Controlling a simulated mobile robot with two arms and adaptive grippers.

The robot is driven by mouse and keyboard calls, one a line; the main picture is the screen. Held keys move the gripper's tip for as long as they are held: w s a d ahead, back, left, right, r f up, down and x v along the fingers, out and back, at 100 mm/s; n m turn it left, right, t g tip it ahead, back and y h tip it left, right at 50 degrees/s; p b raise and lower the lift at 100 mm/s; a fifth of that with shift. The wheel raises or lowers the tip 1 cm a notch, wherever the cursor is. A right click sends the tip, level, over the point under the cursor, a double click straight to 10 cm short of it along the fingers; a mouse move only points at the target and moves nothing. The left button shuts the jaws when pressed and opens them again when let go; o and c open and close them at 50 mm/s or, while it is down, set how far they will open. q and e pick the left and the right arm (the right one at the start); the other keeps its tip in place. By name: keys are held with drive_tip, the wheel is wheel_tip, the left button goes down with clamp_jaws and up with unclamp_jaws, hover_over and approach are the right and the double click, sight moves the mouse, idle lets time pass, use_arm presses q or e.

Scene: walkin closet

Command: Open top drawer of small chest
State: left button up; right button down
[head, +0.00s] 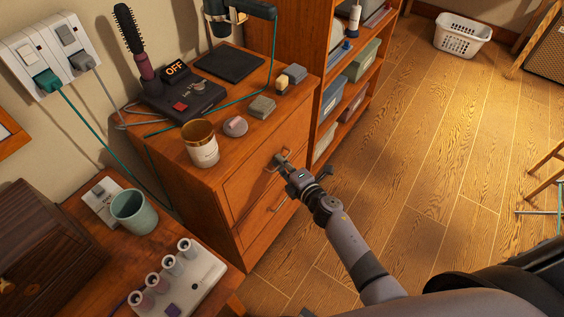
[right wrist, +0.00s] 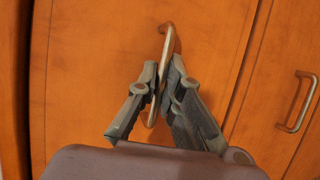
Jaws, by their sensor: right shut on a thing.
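The small chest (head: 226,196) is orange-brown wood with two drawer fronts showing. The top drawer (head: 245,190) looks flush with the chest in the head view. Its metal bar handle (right wrist: 168,38) runs between the fingers of my right gripper (head: 283,163). The right gripper (right wrist: 158,85) is shut on this handle in the right wrist view, and the fingers hide part of the bar. The lower drawer (head: 256,226) looks shut, and its handle (right wrist: 301,100) shows free at the right of the wrist view. My left gripper is not in view.
On the chest top stand a white and gold cup (head: 202,148), a black device reading OFF (head: 182,95) and small blocks. A side table with a green cup (head: 134,212) stands left. A shelf (head: 315,55) adjoins the chest. The wooden floor (head: 430,150) is open to the right.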

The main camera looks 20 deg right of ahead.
drive_tip(key=shift+s, duration=0.1)
idle(0.4)
drive_tip(key=s+d, duration=1.3)
drive_tip(key=s, duration=0.4)
drive_tip(key=shift+d+b, duration=0.15)
drive_tip(key=shift+b, duration=0.15)
drive_tip(key=c, duration=2)
unclamp_jaws()
drive_tip(key=v, duration=1.2)
